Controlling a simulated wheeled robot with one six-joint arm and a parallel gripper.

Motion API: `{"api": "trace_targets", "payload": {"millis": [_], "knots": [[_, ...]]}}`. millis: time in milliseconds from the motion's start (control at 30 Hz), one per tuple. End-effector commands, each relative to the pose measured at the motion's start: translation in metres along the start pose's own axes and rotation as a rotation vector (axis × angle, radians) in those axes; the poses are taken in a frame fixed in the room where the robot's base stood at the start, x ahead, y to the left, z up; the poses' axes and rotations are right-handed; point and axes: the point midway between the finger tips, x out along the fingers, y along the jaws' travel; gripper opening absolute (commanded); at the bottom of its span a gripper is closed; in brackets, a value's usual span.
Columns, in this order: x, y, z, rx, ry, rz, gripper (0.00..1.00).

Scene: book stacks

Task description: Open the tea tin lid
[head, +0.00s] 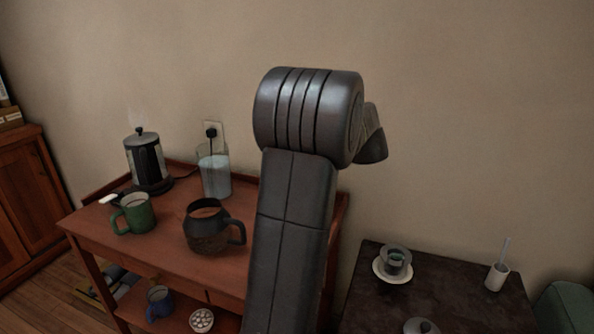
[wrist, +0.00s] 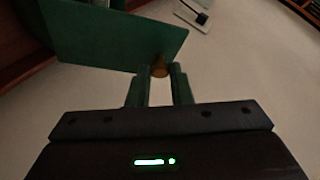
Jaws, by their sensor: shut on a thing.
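In the wrist view a flat green panel (wrist: 115,35), which looks like the tea tin's lid, lies just beyond my fingers. A small brass-coloured knob (wrist: 160,70) sits at its near edge. My gripper (wrist: 160,82) is shut on this knob, with one finger on each side of it. More green shows behind the panel at the upper left, perhaps the tin's body; I cannot tell how far the lid is tilted from it. In the head view my own arm hides the gripper and the tin.
The red-brown cart (head: 82,222) holds a kettle (head: 148,163), a green mug (head: 135,214), a dark jug (head: 207,232) and a glass pitcher (head: 214,178). A wall outlet (head: 214,140) is behind.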

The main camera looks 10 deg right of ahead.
Motion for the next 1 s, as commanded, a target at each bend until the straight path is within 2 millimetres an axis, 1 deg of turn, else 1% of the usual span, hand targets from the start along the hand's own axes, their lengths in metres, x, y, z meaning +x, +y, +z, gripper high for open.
{"api": "trace_targets", "payload": {"millis": [33,300,500,733,1000], "knots": [[-0.003,0.011,0.003,0.016,0.019,-0.035,0.00],[-0.029,0.025,-0.001,0.102,0.109,-0.240,0.00],[-0.043,0.033,-0.003,0.152,0.162,-0.360,0.00],[-0.052,0.040,-0.004,0.189,0.200,-0.449,0.00],[-0.057,0.042,-0.004,0.206,0.217,-0.490,0.00]]}}
